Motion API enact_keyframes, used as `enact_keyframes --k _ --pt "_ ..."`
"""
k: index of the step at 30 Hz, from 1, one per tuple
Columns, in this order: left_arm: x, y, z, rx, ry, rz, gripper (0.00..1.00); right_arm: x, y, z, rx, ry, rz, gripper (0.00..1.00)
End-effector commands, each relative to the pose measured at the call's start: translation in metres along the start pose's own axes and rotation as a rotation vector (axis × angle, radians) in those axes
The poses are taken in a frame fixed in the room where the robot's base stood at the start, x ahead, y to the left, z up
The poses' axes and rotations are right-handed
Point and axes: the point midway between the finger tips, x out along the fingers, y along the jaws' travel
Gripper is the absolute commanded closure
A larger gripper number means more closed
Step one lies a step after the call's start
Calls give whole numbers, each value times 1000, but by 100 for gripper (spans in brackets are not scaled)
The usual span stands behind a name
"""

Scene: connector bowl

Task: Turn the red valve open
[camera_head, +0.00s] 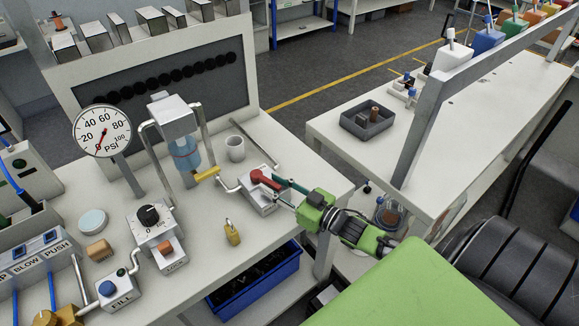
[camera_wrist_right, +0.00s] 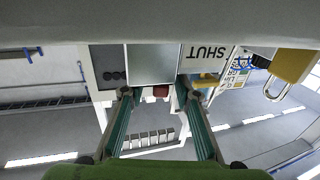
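The red valve handle (camera_head: 265,179) sits on a pale metal block (camera_head: 258,198) near the right part of the workbench. A pipe joins the block from the left. My right gripper (camera_head: 284,190) reaches in from the right, its green fingers close to the handle. In the right wrist view its two fingers (camera_wrist_right: 157,92) stand apart, and a small red part (camera_wrist_right: 161,91) shows between the tips. I cannot tell whether either finger touches it. A "SHUT" label (camera_wrist_right: 207,53) shows upside down beside it. My left gripper is not in view.
A yellow padlock (camera_head: 232,233) stands in front of the valve block. A grey cup (camera_head: 235,148) and a metal rod (camera_head: 254,145) lie behind it. A pressure gauge (camera_head: 102,130) stands at left. A blue bin (camera_head: 255,285) is under the bench's front edge.

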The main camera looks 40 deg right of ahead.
Motion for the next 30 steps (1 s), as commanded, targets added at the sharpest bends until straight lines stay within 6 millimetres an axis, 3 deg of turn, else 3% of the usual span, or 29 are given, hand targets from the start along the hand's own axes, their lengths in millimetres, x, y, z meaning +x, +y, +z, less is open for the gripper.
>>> enact_keyframes --k 15,21,30 --pt "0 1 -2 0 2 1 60 -90 0 0 -1 -2 0 71" --pt "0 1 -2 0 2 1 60 -108 0 -1 -1 1 -1 71" --pt "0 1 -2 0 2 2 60 -112 0 -1 -2 2 -1 71"
